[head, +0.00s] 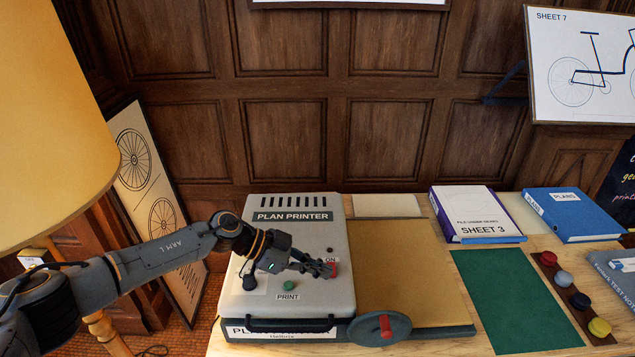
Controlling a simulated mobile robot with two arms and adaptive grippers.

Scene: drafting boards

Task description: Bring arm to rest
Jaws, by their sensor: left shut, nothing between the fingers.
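My left arm (165,252) reaches in from the left, over the plan printer (330,225). Its gripper (328,270) is shut and empty. The fingertips point right and lie at or just above the red ON button (333,262), partly covering it; I cannot tell whether they touch. The green PRINT button (289,286) sits uncovered below the gripper. My right gripper is not in view.
A lamp shade (50,120) fills the left side near my arm. The printer's crank wheel (380,328) is at its front right. A SHEET 3 binder (476,213), blue PLANS binder (572,214) and green mat (515,300) lie right.

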